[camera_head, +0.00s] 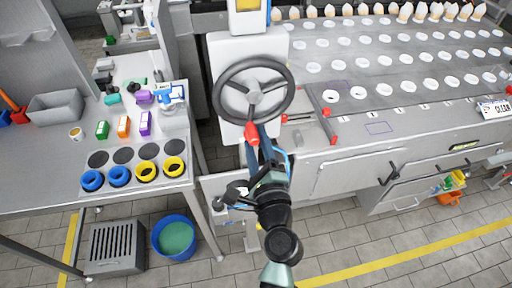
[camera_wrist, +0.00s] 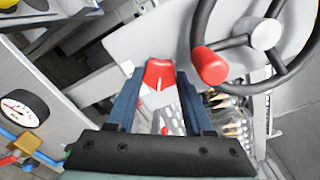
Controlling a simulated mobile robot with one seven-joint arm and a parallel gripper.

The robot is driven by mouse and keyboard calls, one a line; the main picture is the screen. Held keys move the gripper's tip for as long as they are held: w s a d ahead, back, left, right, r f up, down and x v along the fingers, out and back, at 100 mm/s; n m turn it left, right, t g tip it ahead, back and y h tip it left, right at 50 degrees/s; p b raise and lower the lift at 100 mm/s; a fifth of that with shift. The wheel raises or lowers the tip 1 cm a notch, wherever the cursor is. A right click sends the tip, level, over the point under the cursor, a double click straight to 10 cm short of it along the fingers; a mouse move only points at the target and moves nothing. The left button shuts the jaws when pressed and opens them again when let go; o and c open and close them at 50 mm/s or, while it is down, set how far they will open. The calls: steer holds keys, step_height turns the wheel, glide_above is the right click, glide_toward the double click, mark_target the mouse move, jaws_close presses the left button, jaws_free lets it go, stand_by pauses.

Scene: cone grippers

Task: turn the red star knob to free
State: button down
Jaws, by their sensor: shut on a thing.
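The red star knob (camera_wrist: 160,72) shows in the wrist view between the two blue fingers of my gripper (camera_wrist: 160,80). The fingers are shut on its sides. A short pale line shows on the knob's face, roughly upright in that view. I cannot read any label for free. In the head view my gripper (camera_head: 263,146) is just below the handwheel, at the front of the white machine housing. There the knob cannot be told apart from the red handle and my gripper.
A dark handwheel (camera_head: 254,88) with a red crank handle (camera_wrist: 210,66) is close beside my gripper. A steel conveyor (camera_head: 400,75) with round holes and cones lies to the right. A bench (camera_head: 62,160) with rings and small boxes stands left. A blue bucket (camera_head: 160,247) is on the floor.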

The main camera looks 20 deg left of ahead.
steer(key=shift+f+n+b, duration=0.1)
steer(key=shift+n+b, duration=2.05)
steer(key=shift+n, duration=0.95)
steer(key=shift+c, duration=1.4)
jaws_free()
steer(key=shift+r, duration=0.3)
